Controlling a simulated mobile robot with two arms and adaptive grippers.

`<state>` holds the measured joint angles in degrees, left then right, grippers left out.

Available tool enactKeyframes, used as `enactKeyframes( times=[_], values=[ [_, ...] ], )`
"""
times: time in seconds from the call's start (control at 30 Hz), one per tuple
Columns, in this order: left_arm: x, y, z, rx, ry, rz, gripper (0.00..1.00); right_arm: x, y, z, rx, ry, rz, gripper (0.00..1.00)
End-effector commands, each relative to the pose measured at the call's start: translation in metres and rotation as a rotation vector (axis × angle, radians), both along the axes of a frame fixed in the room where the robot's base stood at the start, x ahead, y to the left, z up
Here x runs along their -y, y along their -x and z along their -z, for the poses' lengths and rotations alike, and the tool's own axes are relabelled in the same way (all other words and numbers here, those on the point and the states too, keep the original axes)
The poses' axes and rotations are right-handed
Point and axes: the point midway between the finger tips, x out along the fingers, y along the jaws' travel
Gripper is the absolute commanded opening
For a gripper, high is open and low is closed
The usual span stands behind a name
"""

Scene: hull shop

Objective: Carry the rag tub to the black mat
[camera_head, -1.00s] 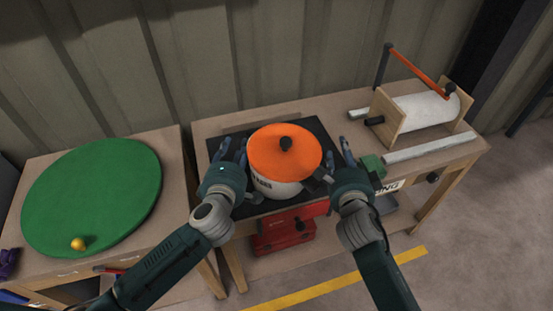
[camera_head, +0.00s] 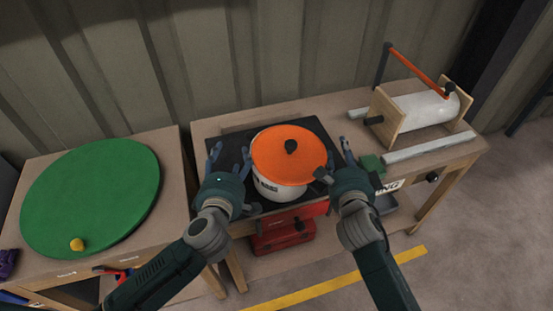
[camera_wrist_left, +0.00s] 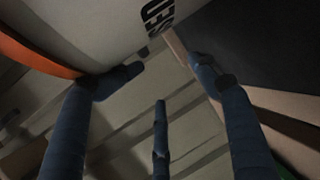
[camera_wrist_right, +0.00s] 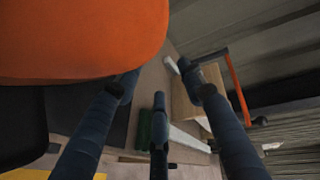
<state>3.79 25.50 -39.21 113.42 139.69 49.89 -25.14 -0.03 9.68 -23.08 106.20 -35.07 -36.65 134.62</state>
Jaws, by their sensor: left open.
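The rag tub is a white pot-like tub (camera_head: 266,188) with black lettering, an orange lid (camera_head: 278,170) and a dark knob. It rests on the black mat (camera_head: 238,137) on the middle bench. My left gripper (camera_head: 230,158) is open at the tub's left side; in the left wrist view the lettered wall (camera_wrist_left: 110,35) is close to one finger, with nothing between the fingers. My right gripper (camera_head: 337,158) is at the tub's right side, fingers spread and empty; in the right wrist view one fingertip overlaps the lid's edge (camera_wrist_right: 80,40). Whether either finger touches cannot be told.
A roll holder with an orange bar (camera_head: 418,68) and metal bars (camera_head: 430,147) stand on the right. A red box (camera_head: 283,237) sits below the bench. A corrugated wall is behind.

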Motion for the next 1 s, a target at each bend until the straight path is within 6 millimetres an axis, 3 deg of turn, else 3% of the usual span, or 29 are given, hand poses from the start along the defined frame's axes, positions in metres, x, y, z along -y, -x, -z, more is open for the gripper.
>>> enactKeyframes(
  times=[0.1,0.33,0.5,0.77,0.8,0.93,1.0],
  values=[
    [0.002,0.028,-0.006,-0.002,0.004,0.007,0.65,-0.001,0.0,0.0,-0.001,-0.001,-0.001,0.4],
    [0.0,0.067,-0.017,-0.001,0.002,0.003,0.65,0.0,0.0,0.001,-0.001,0.0,-0.001,0.4],
    [-0.001,0.079,-0.021,0.001,0.001,0.001,0.65,0.0,0.0,0.0,-0.001,0.0,0.0,0.4],
    [-0.001,0.081,-0.021,0.001,0.001,-0.001,0.65,0.0,0.0,0.0,-0.001,0.0,0.0,0.4],
    [-0.001,0.081,-0.021,0.001,0.001,-0.001,0.65,0.0,0.0,0.0,-0.001,0.0,0.0,0.42],
    [-0.002,0.08,-0.021,0.001,0.001,-0.001,0.65,0.0,0.0,0.0,-0.001,0.0,-0.001,0.68],
    [-0.002,0.08,-0.021,0.001,0.001,-0.001,0.65,-0.001,0.0,0.001,-0.001,-0.001,-0.002,0.71]
  ],
)
